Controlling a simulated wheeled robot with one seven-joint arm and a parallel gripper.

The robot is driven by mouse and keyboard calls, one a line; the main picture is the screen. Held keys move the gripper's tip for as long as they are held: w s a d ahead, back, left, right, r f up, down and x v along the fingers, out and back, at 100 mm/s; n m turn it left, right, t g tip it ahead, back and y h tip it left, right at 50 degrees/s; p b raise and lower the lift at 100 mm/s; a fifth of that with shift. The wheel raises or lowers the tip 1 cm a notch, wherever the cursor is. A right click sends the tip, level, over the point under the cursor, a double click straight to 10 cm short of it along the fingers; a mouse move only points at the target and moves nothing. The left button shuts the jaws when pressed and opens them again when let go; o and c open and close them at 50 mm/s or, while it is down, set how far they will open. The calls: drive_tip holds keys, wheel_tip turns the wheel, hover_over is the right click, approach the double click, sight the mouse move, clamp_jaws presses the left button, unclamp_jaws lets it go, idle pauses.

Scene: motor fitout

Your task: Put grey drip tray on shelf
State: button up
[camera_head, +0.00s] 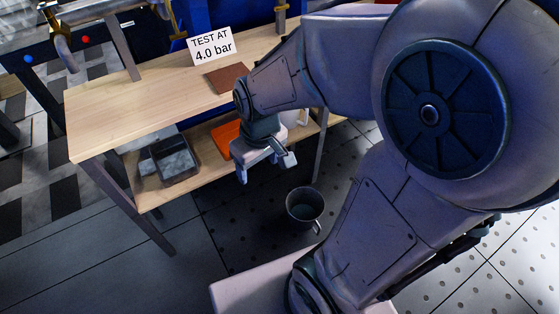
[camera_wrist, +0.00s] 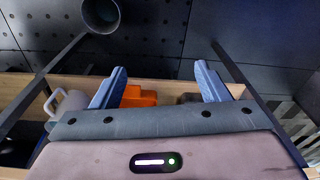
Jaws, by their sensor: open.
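A dark grey tray (camera_head: 181,175) with a paler grey block-like shape inside sits on the lower wooden shelf (camera_head: 152,196) of the workbench, towards its left end in the head view. I cannot tell for sure that it is the drip tray. My gripper (camera_head: 267,166) is in front of the bench, to the right of this tray and apart from it. In the wrist view my gripper (camera_wrist: 161,70) has its two blue fingers spread, with nothing between them. My arm covers the right part of the bench and shelf.
An orange object (camera_head: 225,139) lies on the lower shelf behind my gripper; it also shows in the wrist view (camera_wrist: 138,97). A white jug (camera_wrist: 68,103) stands near it. A dark bucket (camera_head: 304,208) stands on the floor. The benchtop (camera_head: 130,105) holds a "TEST AT 4.0 bar" sign (camera_head: 211,46).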

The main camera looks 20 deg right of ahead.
drive_tip(key=s+d+r+m, duration=0.3)
drive_tip(key=s+r, duration=0.1)
drive_tip(key=shift+s+r+m+h, duration=0.25)
drive_tip(key=shift+r+m+h, duration=0.05)
